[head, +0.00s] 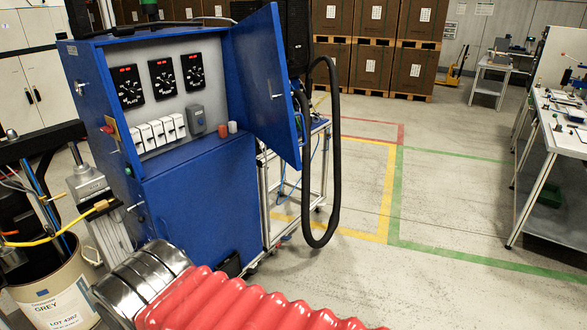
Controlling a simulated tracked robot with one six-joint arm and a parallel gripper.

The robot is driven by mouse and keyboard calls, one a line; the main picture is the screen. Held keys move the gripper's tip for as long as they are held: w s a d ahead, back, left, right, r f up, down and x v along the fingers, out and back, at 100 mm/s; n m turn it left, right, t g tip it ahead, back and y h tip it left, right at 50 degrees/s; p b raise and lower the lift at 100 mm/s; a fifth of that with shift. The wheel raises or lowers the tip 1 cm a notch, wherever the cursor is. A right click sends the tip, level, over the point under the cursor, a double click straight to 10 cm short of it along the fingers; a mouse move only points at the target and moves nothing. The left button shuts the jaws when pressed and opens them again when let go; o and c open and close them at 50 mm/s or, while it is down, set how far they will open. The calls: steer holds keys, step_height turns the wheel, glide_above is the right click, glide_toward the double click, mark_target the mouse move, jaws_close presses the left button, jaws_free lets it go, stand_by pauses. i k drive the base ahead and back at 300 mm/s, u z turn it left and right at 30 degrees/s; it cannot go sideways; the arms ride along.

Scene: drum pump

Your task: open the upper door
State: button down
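The upper door (268,85) is a blue panel on the blue control cabinet (205,205). It stands open, swung out to the right, with a small latch handle (276,96) on its face. Behind the opening is a grey panel with several black dial gauges (162,79) and a row of white switches (157,133). The blue front below the opening is closed. My arm, with red bellows and a metal joint, crosses the bottom of the view. I cannot make out my gripper's fingers.
A black hose (334,150) hangs in a loop right of the door, by a metal frame cart (300,180). A drum (60,295) stands at the lower left under grey equipment (87,182). A workbench (563,135) is at the right; the middle floor is clear.

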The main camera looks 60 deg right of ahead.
mark_target(258, 39)
steer(key=k, duration=0.4)
steer(key=z, duration=0.3)
steer(key=i, duration=1.4)
steer(key=u, duration=0.25)
